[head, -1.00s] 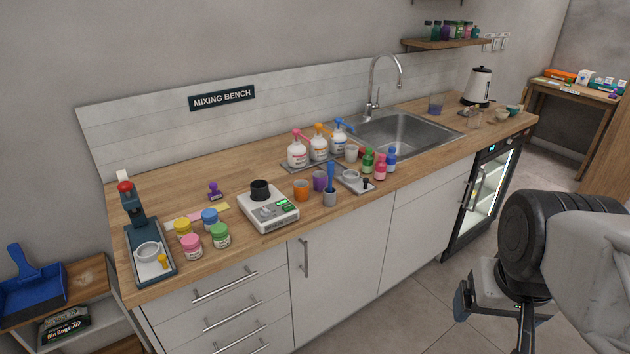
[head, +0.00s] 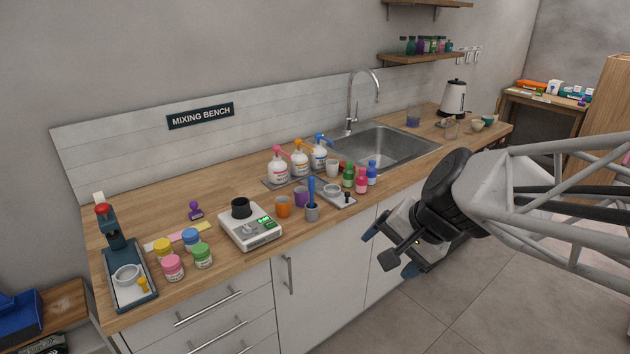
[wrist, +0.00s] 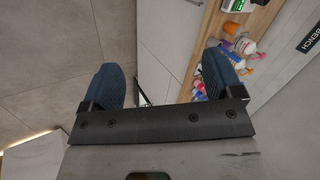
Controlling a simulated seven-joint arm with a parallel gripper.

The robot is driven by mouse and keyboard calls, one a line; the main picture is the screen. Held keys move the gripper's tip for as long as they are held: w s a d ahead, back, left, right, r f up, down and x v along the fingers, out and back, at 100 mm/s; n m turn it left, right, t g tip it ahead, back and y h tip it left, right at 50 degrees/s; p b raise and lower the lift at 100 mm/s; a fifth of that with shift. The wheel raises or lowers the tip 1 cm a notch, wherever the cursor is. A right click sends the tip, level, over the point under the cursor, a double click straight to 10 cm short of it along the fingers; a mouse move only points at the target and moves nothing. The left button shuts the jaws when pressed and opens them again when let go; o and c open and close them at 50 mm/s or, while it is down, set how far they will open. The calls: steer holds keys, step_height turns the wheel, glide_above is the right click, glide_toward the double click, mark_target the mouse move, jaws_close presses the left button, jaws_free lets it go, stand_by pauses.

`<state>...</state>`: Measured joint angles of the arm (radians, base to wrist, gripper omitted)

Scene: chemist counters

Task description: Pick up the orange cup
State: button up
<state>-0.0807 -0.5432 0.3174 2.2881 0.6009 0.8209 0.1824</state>
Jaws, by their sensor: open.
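The orange cup (head: 283,206) stands upright on the wooden counter (head: 160,220), just right of a white scale and left of a purple cup (head: 301,196). My gripper (head: 378,246) is in front of the counter, to the right of the cup and clear of it. It is open and empty. In the wrist view my gripper (wrist: 165,85) shows its two blue fingers wide apart. An orange cup (wrist: 231,28) shows small at the upper right there, beyond the right finger.
A white scale (head: 250,229) stands left of the cup. A grey cup with a blue-handled tool (head: 312,210) stands close at its right. Pump bottles (head: 299,160) on a tray are behind. The counter left of the scale holds several lidded jars (head: 172,267).

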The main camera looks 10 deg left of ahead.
steer(key=w+a+f+m+t+y, duration=0.1)
steer(key=w+a+m+t+y, duration=0.1)
steer(key=w+a+m, duration=0.55)
steer(key=w+a+f+m+t+y, duration=0.1)
steer(key=w+a+m+y, duration=0.3)
steer(key=w, duration=0.6)
steer(key=w+a+f+m+t+h, duration=0.1)
steer(key=w+a+f+m+t, duration=0.1)
steer(key=w+a+f+m, duration=0.2)
steer(key=w+a+f+m+t+h, duration=0.1)
steer(key=w+a+f+m, duration=0.4)
steer(key=w, duration=0.5)
step_height(320, 180, down, 3)
steer(key=shift+w+r+m+t, duration=0.15)
steer(key=shift+m+t, duration=0.25)
steer(key=shift+m, duration=0.65)
steer(key=shift+a, duration=0.1)
glide_toward(279, 200)
steer(key=shift+w+a+r, duration=0.1)
steer(key=shift+w+a, duration=0.1)
steer(key=shift+a, duration=0.1)
steer(key=shift+a, duration=0.1)
steer(key=shift+x, duration=2.55)
